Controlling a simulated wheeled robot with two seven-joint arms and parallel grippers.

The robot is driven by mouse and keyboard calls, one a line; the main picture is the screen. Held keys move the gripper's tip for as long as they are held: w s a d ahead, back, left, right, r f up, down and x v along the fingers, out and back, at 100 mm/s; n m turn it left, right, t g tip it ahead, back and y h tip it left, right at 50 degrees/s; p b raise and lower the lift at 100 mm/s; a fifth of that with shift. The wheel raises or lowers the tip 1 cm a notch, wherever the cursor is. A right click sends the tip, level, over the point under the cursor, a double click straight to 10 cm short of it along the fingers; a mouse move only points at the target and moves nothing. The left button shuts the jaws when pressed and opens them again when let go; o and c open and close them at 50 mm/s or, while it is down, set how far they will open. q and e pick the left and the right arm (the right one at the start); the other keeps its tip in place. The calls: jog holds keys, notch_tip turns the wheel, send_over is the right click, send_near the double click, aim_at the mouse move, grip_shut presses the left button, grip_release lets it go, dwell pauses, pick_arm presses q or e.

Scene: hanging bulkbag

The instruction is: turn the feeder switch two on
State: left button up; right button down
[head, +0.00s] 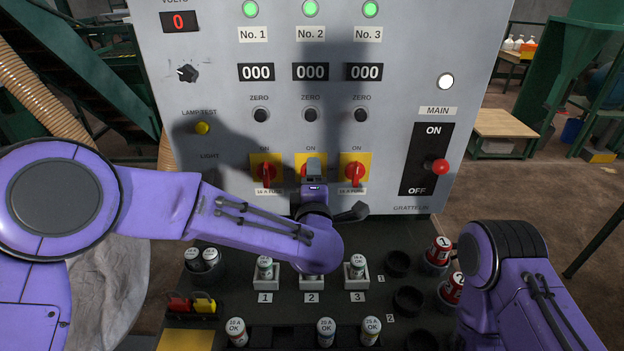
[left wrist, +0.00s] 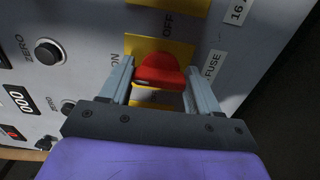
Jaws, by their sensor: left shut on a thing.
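Feeder switch two is the middle of three red rotary switches on yellow plates. In the head view its yellow plate (head: 302,161) shows beside my left gripper (head: 314,168), which hides its red knob. In the left wrist view the red knob (left wrist: 160,70) sits between the two fingers of my left gripper (left wrist: 160,76), which is shut on it. I cannot tell which way the knob is turned. The switch one knob (head: 266,170) and switch three knob (head: 353,171) stand on either side. My right arm shows at the lower right, but its gripper is out of view.
The main switch with a red-tipped lever (head: 439,167) is to the right on the grey panel (head: 220,60). Below are fuses in white holders, black cups and red cans (head: 438,250). Green lamps (head: 310,8) glow above; the counters (head: 310,72) read 000.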

pick_arm(q)
jog(key=shift+r, duration=0.25)
jog(key=o, duration=1.1)
jog(key=shift+c, duration=0.2)
jog(key=shift+w+f, duration=0.1)
jog(key=shift+f, duration=0.05)
jog(key=shift+f, duration=0.1)
jog(key=s+b, duration=0.3)
jog(key=s, duration=0.7)
jog(key=shift+s, duration=0.25)
